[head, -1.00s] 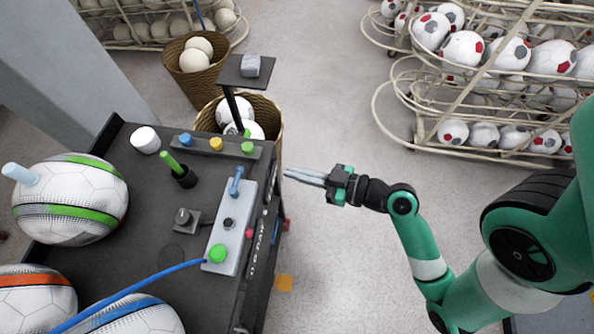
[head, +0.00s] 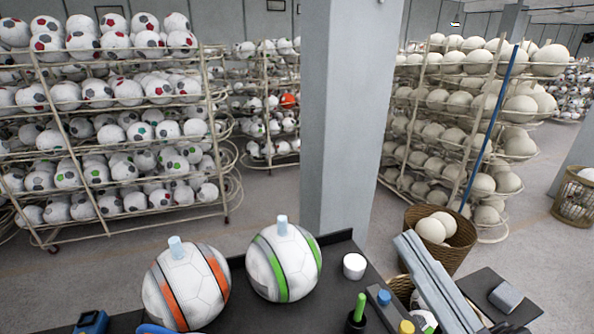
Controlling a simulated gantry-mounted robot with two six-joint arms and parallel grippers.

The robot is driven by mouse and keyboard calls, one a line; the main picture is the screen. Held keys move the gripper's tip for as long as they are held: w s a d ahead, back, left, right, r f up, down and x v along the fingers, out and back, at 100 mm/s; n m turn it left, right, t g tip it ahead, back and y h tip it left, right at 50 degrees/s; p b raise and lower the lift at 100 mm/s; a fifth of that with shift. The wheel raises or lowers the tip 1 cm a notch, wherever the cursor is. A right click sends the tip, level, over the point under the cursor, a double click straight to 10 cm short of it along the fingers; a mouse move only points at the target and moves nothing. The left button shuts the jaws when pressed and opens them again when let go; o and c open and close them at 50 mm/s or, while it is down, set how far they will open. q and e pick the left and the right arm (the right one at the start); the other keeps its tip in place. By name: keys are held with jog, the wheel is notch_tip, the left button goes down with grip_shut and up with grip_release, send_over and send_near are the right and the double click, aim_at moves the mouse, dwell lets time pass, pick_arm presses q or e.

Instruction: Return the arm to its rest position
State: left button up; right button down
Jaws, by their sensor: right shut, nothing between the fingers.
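My right gripper (head: 407,240) comes up from the bottom edge at the lower right of the head view. Only its long grey fingers show, side by side and shut, with nothing between them. They look close to the camera and overlap the dark bench (head: 345,255) and the basket behind it. The rest of the right arm is out of frame. My left gripper is not in view.
On the bench stand an orange-striped ball (head: 187,287), a green-striped ball (head: 284,263), a white cap (head: 354,266) and a green stick (head: 359,307). A wicker basket (head: 450,250), a pillar (head: 345,120) and ball racks (head: 110,130) stand behind.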

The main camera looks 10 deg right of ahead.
jog(key=s+d+r+m+t+h+p, duration=0.25)
jog(key=r+m+h+p, duration=0.2)
jog(key=r+p, duration=1)
jog(key=s+d+r+m+t+h+p, duration=0.1)
jog(key=r+m+t+h+p, duration=0.35)
jog(key=r, duration=1.65)
notch_tip(320, 180, down, 21)
jog(key=g+y+b, duration=0.1)
jog(key=y+b, duration=0.1)
jog(key=b, duration=1.5)
jog(key=shift+r+g+b, duration=0.2)
jog(key=shift+g+b, duration=0.1)
jog(key=shift+b, duration=0.05)
